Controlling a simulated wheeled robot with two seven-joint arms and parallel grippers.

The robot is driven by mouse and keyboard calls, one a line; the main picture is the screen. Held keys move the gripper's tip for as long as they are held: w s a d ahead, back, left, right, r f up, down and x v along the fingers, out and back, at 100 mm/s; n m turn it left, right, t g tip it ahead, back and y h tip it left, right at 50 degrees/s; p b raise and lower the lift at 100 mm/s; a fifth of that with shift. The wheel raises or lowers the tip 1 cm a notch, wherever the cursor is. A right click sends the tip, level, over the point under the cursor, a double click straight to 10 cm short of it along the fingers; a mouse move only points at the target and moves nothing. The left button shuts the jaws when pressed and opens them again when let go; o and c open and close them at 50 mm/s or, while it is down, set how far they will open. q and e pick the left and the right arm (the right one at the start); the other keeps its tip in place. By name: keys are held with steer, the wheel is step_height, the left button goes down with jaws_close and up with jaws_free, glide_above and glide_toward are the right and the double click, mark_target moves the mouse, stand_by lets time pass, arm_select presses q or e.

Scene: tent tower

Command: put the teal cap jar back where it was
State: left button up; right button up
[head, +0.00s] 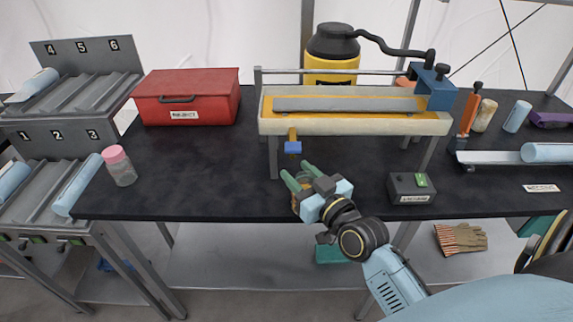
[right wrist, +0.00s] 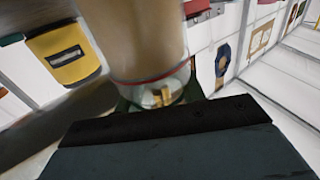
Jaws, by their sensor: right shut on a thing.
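My right gripper (head: 306,180) is over the front edge of the black table, left of the vacuum switch box. Its green fingers are shut on a jar (head: 296,204), mostly hidden by the gripper; only a small amber-brown part shows. In the right wrist view the jar (right wrist: 135,40) is close up: a blurred tan body with a red line and a clear end, between the green fingers. I cannot see a teal cap on it. A clear jar with a pink cap (head: 118,165) stands upright at the table's left end. My left gripper is not in view.
A red reject box (head: 187,97) and a raised cream-and-steel rig (head: 355,122) stand at the back. The vacuum switch box (head: 411,188) is right of my gripper. A sloped rack with numbered lanes (head: 82,84) is at left. The table's left-middle (head: 200,170) is bare.

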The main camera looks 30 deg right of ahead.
steer(key=shift+w, duration=1.1)
steer(key=w, duration=0.1)
steer(key=w+f, duration=0.1)
steer(key=w, duration=0.1)
steer(key=shift+w+a, duration=0.1)
steer(key=o, duration=1.1)
steer(key=shift+f, duration=0.1)
